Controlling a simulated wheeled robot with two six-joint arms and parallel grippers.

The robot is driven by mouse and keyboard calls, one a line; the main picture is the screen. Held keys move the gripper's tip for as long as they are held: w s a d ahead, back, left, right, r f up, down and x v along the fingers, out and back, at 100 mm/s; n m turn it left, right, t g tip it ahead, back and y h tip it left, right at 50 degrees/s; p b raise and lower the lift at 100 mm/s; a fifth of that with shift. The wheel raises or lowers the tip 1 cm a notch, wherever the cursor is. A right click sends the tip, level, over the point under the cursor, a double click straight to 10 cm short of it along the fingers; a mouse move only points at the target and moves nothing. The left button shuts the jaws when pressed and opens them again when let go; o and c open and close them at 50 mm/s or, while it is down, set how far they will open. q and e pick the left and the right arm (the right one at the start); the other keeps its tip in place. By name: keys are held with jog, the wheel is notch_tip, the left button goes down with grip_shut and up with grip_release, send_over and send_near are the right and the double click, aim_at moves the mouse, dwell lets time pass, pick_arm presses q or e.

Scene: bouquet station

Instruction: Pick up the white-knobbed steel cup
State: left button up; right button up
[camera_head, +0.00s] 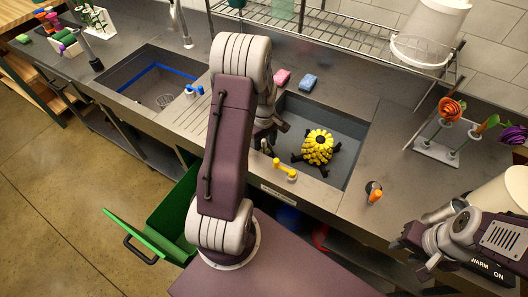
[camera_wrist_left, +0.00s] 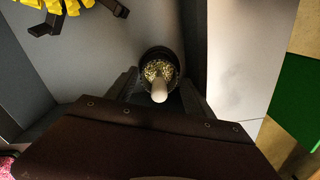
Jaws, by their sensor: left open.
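The steel cup shows in the left wrist view as a dark round rim (camera_wrist_left: 147,55) with speckled gold contents and a white knob (camera_wrist_left: 159,91) toward me. It sits in the grey right-hand sink. My left gripper (camera_wrist_left: 160,92) is open, one finger on each side of the cup's near part; I cannot tell whether they touch it. In the head view my left gripper (camera_head: 272,133) reaches down at the sink's left side, and the arm mostly hides the cup. My right gripper (camera_head: 413,255) is at the lower right; its opening is unclear.
A yellow bundle with black legs (camera_head: 318,147) lies in the sink, right of the gripper. A yellow tap handle (camera_head: 285,169) stands on the front edge. Pink (camera_head: 282,77) and blue (camera_head: 308,82) sponges lie behind. A green bin (camera_head: 176,222) stands below left.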

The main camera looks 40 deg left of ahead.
aim_at(264, 150)
pick_arm(q)
notch_tip(264, 150, down, 4)
jog(key=shift+r, duration=0.15)
jog(key=c, duration=1.2)
jog(key=shift+o, duration=0.2)
notch_tip(264, 150, up, 18)
jog(key=p, duration=0.1)
